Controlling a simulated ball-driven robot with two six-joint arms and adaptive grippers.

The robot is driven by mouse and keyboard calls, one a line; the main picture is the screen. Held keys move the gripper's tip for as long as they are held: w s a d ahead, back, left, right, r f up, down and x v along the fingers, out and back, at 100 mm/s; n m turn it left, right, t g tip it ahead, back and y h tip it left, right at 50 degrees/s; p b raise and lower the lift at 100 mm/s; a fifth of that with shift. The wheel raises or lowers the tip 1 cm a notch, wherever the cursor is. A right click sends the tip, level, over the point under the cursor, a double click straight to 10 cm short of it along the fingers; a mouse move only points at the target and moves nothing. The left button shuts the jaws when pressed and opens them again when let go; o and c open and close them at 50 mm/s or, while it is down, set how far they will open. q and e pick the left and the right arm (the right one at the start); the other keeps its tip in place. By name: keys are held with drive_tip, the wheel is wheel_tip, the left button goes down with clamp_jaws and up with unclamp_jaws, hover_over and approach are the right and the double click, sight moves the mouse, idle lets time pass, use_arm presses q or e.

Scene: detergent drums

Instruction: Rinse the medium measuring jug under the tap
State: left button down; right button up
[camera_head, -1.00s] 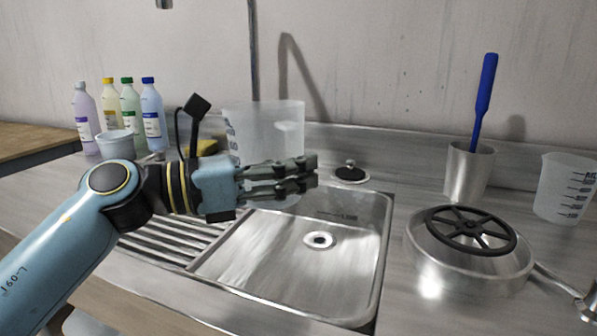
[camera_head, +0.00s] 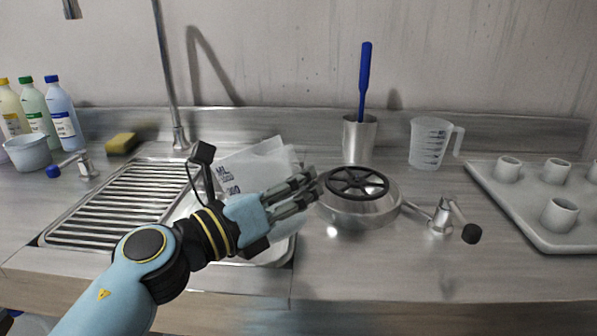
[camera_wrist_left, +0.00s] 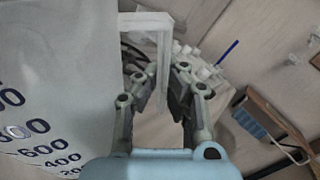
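A translucent measuring jug (camera_head: 262,165) with blue marks is tilted over the sink (camera_head: 272,256). Its marked wall (camera_wrist_left: 50,90) fills the left of the wrist view. My left gripper (camera_head: 308,188) is in front of it; in the wrist view (camera_wrist_left: 165,90) its fingers close around the pale handle (camera_wrist_left: 158,40). Much of the jug is hidden behind my gripper. The tap's tall column (camera_head: 167,75) rises behind the sink, left of the jug. A nozzle-like end (camera_head: 72,8) hangs at the upper left. No water shows. My right gripper is not in view.
A blue-knobbed lever (camera_head: 75,168) stands left and a black-knobbed one (camera_head: 447,218) right. A round metal vessel (camera_head: 360,208) stands right of the sink. A smaller jug (camera_head: 430,143), a cup with blue brush (camera_head: 359,136) and a tray (camera_head: 500,203) are farther right.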

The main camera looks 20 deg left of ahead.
sight(263, 164)
use_arm(q)
drive_tip(key=shift+a+r, duration=0.15)
drive_tip(key=shift+w+a+r+n, duration=0.15)
drive_tip(key=shift+a+n, duration=0.1)
drive_tip(key=shift+n, duration=0.15)
drive_tip(key=shift+w+a+r+n, duration=0.25)
drive_tip(key=shift+a+r+n, duration=0.15)
drive_tip(key=shift+a+n, duration=0.35)
drive_tip(key=shift+w+a+r+n+t+p, duration=0.25)
drive_tip(key=shift+a+r+n+t+p, duration=0.25)
drive_tip(key=shift+n, duration=0.45)
drive_tip(key=shift+w+a+r+n, duration=0.1)
drive_tip(key=shift+w+a+n, duration=0.05)
drive_tip(key=shift+a+n, duration=0.25)
drive_tip(key=shift+w+a+r+n, duration=0.2)
drive_tip(key=shift+a+n, duration=0.1)
drive_tip(key=shift+n, duration=0.2)
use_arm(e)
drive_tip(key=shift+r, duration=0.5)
use_arm(q)
drive_tip(key=shift+s, duration=0.1)
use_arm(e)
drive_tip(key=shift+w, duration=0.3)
